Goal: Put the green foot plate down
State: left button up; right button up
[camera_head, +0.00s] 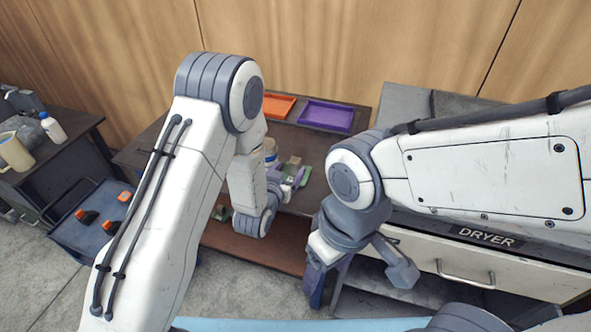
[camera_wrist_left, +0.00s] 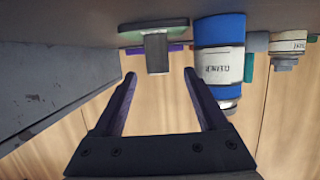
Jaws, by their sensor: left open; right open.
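The green foot plate (camera_wrist_left: 128,32) shows in the left wrist view, which looks upside down. It rests flat against the table top with a grey block (camera_wrist_left: 157,55) standing on it. In the head view the block (camera_head: 293,162) shows beside my left gripper. My left gripper (camera_wrist_left: 160,76) is open, with its purple fingertips just short of the block and nothing between them. In the head view the left gripper (camera_head: 288,180) is partly hidden by its own wrist. My right gripper (camera_head: 318,283) is open and low, in front of the table and drawer unit.
A blue cleaner bottle (camera_wrist_left: 220,28) stands close beside the foot plate. An orange tray (camera_head: 278,105) and a purple tray (camera_head: 326,115) lie at the table's back. A dryer drawer unit (camera_head: 487,237) is at right. A blue cart (camera_head: 85,240) and a side table (camera_head: 60,125) are at left.

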aim_at(294, 163)
pick_arm(q)
jog(key=p+x, duration=0.1)
jog(key=x, duration=0.3)
jog(key=shift+w+d+p, duration=0.25)
jog(key=shift+w+p, duration=0.1)
jog(key=shift+w, duration=0.05)
jog(key=shift+w+d+f, duration=0.1)
jog(key=shift+w, duration=0.2)
jog(key=shift+c, duration=0.3)
grip_shut()
dwell(0.6)
